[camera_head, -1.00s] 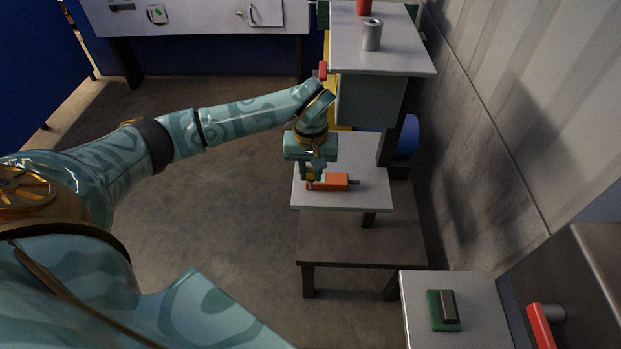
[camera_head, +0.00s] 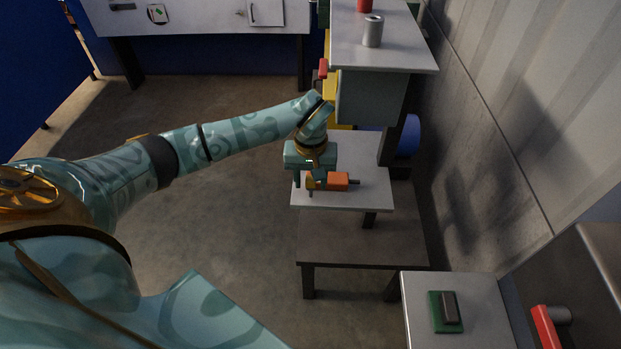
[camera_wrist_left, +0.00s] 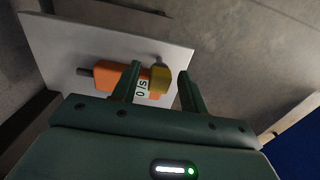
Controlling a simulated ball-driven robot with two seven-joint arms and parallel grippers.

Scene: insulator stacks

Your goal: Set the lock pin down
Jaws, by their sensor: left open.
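An orange block (camera_head: 332,181) lies on the pale board of the low stand, with a grey rod at one end. It also shows in the left wrist view (camera_wrist_left: 112,76), with a white label and a yellow piece (camera_wrist_left: 159,79) at its other end, which carries a short grey stub. I cannot tell whether the yellow piece is a separate lock pin or part of the block. My left gripper (camera_head: 307,181) is open above the block's yellow end. In the left wrist view its fingers (camera_wrist_left: 160,71) stand apart, with the yellow piece showing between them. My right gripper is not in view.
The pale board (camera_head: 352,202) rests on a dark low table (camera_head: 355,245). A taller grey bench (camera_head: 390,55) with a metal cylinder (camera_head: 373,31) stands behind. A stand with a green and grey block (camera_head: 446,312) is at front right. The floor at left is clear.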

